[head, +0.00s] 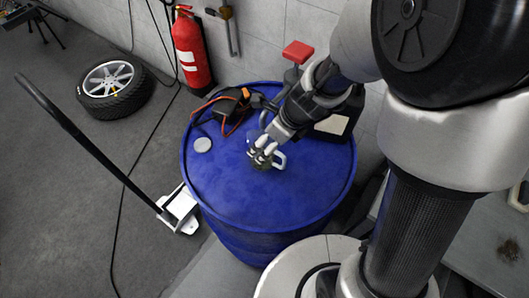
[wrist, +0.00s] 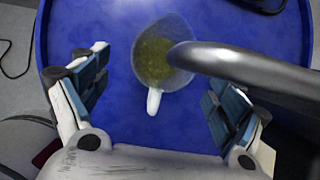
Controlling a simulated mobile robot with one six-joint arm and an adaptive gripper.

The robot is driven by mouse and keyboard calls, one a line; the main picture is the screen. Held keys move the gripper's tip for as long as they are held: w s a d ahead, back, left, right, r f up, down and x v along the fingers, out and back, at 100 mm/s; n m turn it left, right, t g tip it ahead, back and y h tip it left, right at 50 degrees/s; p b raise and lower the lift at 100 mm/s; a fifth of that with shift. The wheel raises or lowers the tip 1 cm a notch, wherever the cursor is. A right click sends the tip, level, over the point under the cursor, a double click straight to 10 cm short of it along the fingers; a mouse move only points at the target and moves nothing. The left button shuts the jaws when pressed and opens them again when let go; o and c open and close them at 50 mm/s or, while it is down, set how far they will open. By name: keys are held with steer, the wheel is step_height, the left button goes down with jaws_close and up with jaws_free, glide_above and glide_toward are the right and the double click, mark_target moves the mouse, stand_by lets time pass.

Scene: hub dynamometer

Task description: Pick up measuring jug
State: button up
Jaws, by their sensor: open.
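The measuring jug (wrist: 148,55) stands on the blue drum (wrist: 75,30). It looks translucent, with a yellow-green content and a white handle (wrist: 153,100) pointing toward my gripper in the wrist view. My gripper (wrist: 158,96) is open, its two padded fingers spread left and right of the handle and apart from it. In the head view my gripper (head: 262,153) is over the jug (head: 262,166) and hides much of it; the handle (head: 281,161) shows at its right. A grey curved bar (wrist: 250,66) covers the jug's right side in the wrist view.
The drum's front is clear.

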steer(key=b+x, duration=0.1)
steer(key=x, duration=0.1)
steer(key=b+x, duration=0.1)
steer(key=x, duration=0.1)
steer(key=shift+w+f, duration=0.25)
steer(key=shift+w, duration=0.05)
steer(key=shift+r, duration=0.1)
steer(key=shift+c, duration=0.5)
steer(key=c, duration=1.6)
steer(key=shift+o, duration=0.2)
steer(key=shift+r, duration=0.1)
steer(key=s+d+r, duration=0.3)
steer(key=s+d, duration=0.8)
steer(key=d, duration=0.3)
